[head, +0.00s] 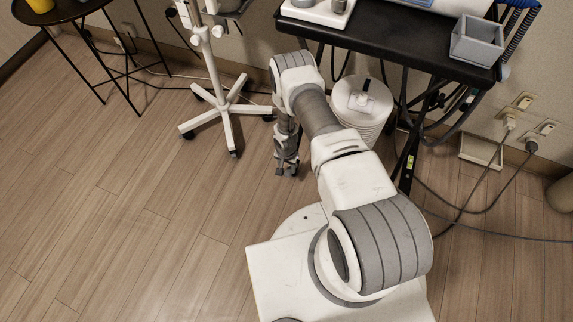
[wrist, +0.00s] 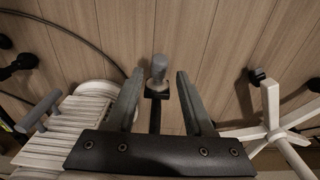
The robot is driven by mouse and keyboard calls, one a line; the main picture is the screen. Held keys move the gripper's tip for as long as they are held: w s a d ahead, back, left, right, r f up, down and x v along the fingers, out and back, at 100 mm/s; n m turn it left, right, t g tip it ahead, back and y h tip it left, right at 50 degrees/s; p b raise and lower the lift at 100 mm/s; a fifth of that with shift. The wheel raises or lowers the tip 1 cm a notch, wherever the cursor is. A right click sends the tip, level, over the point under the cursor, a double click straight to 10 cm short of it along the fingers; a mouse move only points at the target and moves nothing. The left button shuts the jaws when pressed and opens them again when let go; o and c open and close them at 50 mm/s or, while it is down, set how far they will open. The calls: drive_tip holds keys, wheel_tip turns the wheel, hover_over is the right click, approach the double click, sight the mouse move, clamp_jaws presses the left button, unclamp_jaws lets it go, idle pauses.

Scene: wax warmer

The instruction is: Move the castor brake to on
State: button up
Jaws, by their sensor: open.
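A grey, rounded lever-like piece (wrist: 159,67) on a black block and dark bar shows between my fingers in the wrist view. It looks like the castor brake, but I cannot read any on or off mark. My gripper (wrist: 160,75) is open, with one finger on each side of this piece and a visible gap at both sides. I cannot tell how far beyond the fingertips it lies. In the head view my gripper (head: 287,171) points down close to the floor, right of the white wheeled stand (head: 222,108). The brake cannot be made out there.
The stand's legs and black castors also show at right in the wrist view (wrist: 272,120). A white ribbed bin (head: 359,110) stands under the black table (head: 400,43). Cables (head: 455,205) run across the floor at right. The floor at left and in front is clear.

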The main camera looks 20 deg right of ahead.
sight(287, 174)
drive_tip(key=shift+w+d+f+b, duration=0.1)
drive_tip(key=shift+w+f+b, duration=0.05)
drive_tip(key=shift+f+b, duration=1.45)
drive_tip(key=shift+w+d+f+b, duration=0.1)
drive_tip(key=shift+f+b, duration=0.85)
drive_tip(key=shift+f, duration=1.15)
clamp_jaws()
drive_tip(key=shift+s+a+f, duration=0.15)
drive_tip(key=shift+f, duration=1.5)
drive_tip(key=shift+o, duration=0.4)
unclamp_jaws()
drive_tip(key=shift+r, duration=0.1)
